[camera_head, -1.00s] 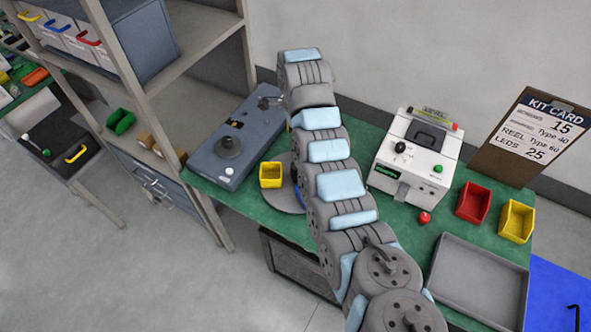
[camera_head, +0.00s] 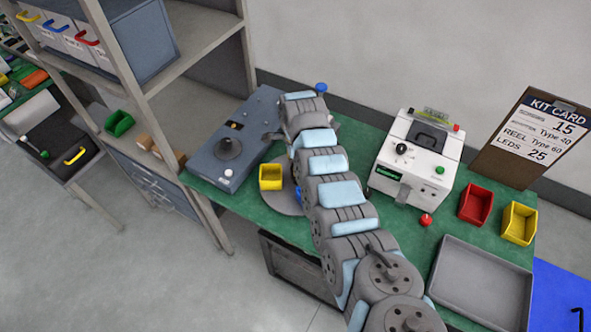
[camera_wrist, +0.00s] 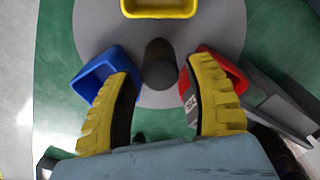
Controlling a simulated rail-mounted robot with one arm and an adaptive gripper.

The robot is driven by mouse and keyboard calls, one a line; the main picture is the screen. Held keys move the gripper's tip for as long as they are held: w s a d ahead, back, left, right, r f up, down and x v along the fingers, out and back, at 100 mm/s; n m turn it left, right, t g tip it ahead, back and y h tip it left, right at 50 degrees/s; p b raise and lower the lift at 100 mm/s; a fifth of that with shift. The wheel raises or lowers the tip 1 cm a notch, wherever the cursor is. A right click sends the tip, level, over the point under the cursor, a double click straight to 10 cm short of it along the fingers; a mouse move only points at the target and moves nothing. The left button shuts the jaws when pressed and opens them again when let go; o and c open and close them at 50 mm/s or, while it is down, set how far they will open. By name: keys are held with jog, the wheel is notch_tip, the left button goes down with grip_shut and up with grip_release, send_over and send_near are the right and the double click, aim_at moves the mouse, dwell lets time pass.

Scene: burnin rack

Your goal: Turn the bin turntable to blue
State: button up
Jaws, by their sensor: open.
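The bin turntable is a grey disc (camera_head: 281,203) on the green bench, partly hidden behind my arm in the head view. Its yellow bin (camera_head: 271,177) faces left there, with a sliver of the blue bin (camera_head: 298,194) beside my arm. In the wrist view the disc (camera_wrist: 215,20) carries the yellow bin (camera_wrist: 160,10) at the top, the blue bin (camera_wrist: 100,72) at left and the red bin (camera_wrist: 232,70) at right. A dark central post (camera_wrist: 160,63) stands between them. My gripper (camera_wrist: 160,72) is open, its yellow fingers on either side of the post, overlapping the blue and red bins in view.
A blue-grey panel box (camera_head: 232,140) stands left of the turntable, and a white machine (camera_head: 416,155) stands right. Loose red (camera_head: 475,204) and yellow (camera_head: 519,223) bins and a grey tray (camera_head: 440,280) lie further right. A shelf upright (camera_head: 190,165) is close on the left.

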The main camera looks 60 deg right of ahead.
jog(key=shift+f, duration=1.85)
grip_shut()
